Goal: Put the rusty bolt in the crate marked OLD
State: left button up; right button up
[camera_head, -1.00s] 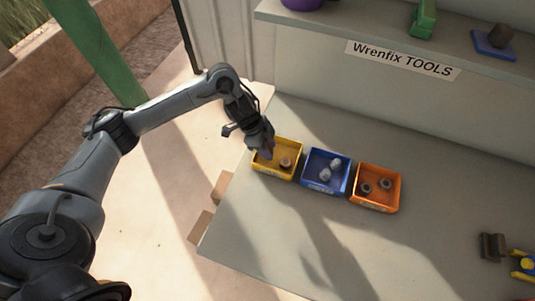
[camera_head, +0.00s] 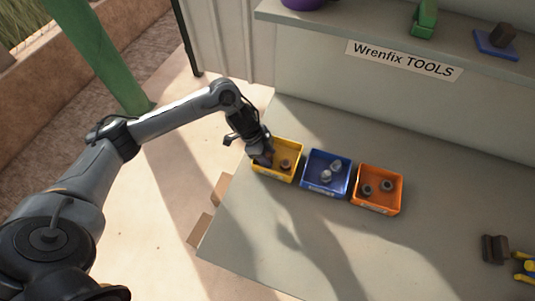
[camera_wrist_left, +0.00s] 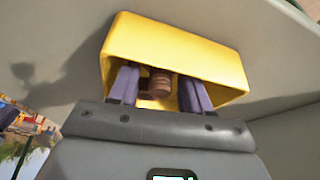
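A rusty brown bolt (camera_head: 285,165) lies in the yellow crate (camera_head: 289,178), the leftmost of three small crates. My left gripper (camera_head: 265,157) reaches down into the left part of this crate. In the left wrist view, its two purple fingers (camera_wrist_left: 160,90) are apart, inside the yellow crate (camera_wrist_left: 185,52). A brown bolt (camera_wrist_left: 160,80) shows in the gap between them, apart from both fingers. The blue crate (camera_head: 322,187) holds grey bolts, and the orange crate (camera_head: 376,207) holds dark nut-like pieces. The crate labels are too small to read. My right gripper is not in view.
The crates stand in a row on a grey bench (camera_head: 260,230). A dark block (camera_head: 494,249) and a yellow-handled tool (camera_head: 525,268) lie at the right. A shelf behind bears a green tool (camera_head: 423,20) and a blue plate (camera_head: 492,46). The bench front is clear.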

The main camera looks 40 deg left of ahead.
pick_arm(q)
jog(key=shift+o, duration=0.2)
